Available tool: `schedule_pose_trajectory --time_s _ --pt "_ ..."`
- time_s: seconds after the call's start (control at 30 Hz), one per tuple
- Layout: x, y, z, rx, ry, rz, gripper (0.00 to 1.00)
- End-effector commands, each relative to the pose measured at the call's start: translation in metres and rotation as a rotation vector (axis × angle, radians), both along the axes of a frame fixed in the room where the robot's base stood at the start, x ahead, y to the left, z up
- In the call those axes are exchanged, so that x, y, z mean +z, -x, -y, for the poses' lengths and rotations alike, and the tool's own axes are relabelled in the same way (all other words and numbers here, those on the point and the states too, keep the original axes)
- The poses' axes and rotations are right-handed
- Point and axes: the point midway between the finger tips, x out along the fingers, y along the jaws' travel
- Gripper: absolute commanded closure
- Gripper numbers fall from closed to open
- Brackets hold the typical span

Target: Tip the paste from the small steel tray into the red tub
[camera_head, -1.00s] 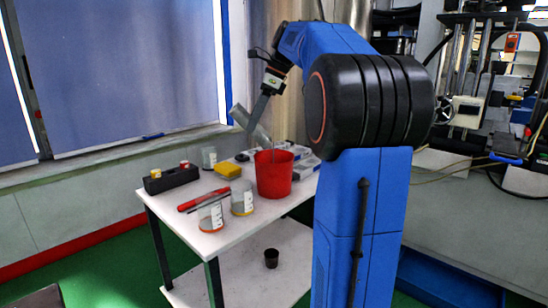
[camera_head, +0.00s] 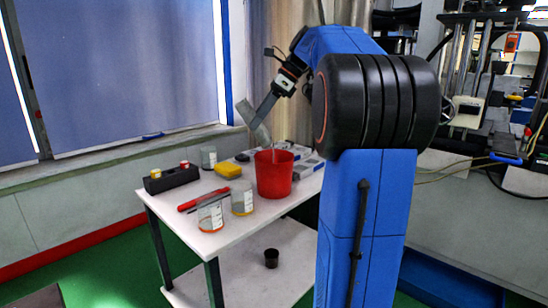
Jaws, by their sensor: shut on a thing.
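The red tub (camera_head: 273,178) stands upright near the right side of the white table. My gripper (camera_head: 262,112) is above it and shut on the small steel tray (camera_head: 248,113). The tray is steeply tilted, with its lower end just over the tub's rim. A thin pale streak shows between the tray's lower end and the tub's mouth. The paste itself is too small to make out, and the tub's inside is mostly hidden.
The white table (camera_head: 225,235) also holds a black block (camera_head: 170,181), a yellow item (camera_head: 229,169), a red tool (camera_head: 203,199) and several clear beakers, one at the front (camera_head: 210,216). Grey boxes (camera_head: 308,165) lie behind the tub. A dark cup (camera_head: 271,258) stands on the lower shelf.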

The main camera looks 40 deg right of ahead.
Motion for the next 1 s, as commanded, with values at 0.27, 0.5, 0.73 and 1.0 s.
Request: schedule_pose_trajectory --time_s 0.27,0.5,0.73,1.0 --pt "0.000 0.000 0.000 0.000 -0.001 0.001 0.76" --pt "0.001 0.002 0.003 -0.002 -0.027 0.018 0.76" --pt "0.003 0.008 0.010 -0.001 -0.103 0.074 0.76" --pt "0.005 0.009 0.011 0.000 -0.130 0.097 0.76"
